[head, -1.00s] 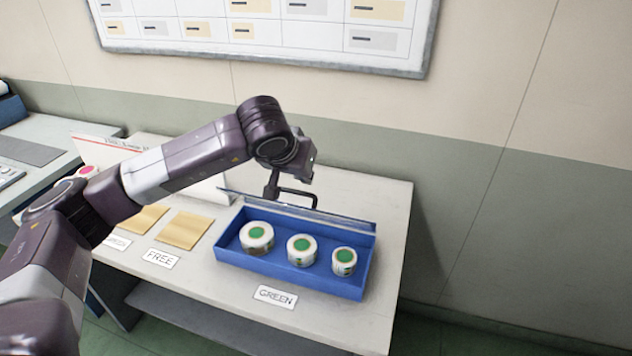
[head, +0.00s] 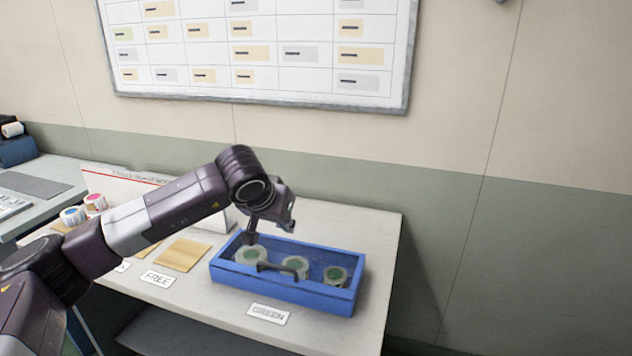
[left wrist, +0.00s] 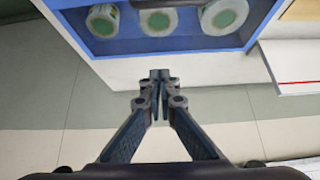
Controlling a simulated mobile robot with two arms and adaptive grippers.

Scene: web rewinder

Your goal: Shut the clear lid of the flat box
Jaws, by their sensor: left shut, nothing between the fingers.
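The flat blue box (head: 322,297) stands on the table with several white rolls with green centres inside. It also shows at the top of the left wrist view (left wrist: 190,44). Its clear lid (head: 312,256) lies down over the rolls, which look greyed through it. The lid's dark handle (head: 283,268) is near the front edge. The lid looks flat on the box; a small gap cannot be ruled out. My left gripper (head: 251,238) is shut and empty over the box's back left part; contact with the lid cannot be told. Its closed fingertips show in the left wrist view (left wrist: 160,76). My right gripper is not in view.
A GREEN label (head: 269,314) lies before the box and a FREE label (head: 157,279) to the left, below a tan pad (head: 182,254). Two rolls (head: 84,210) stand farther left. The table right of the box is clear. A wall board (head: 260,50) hangs behind.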

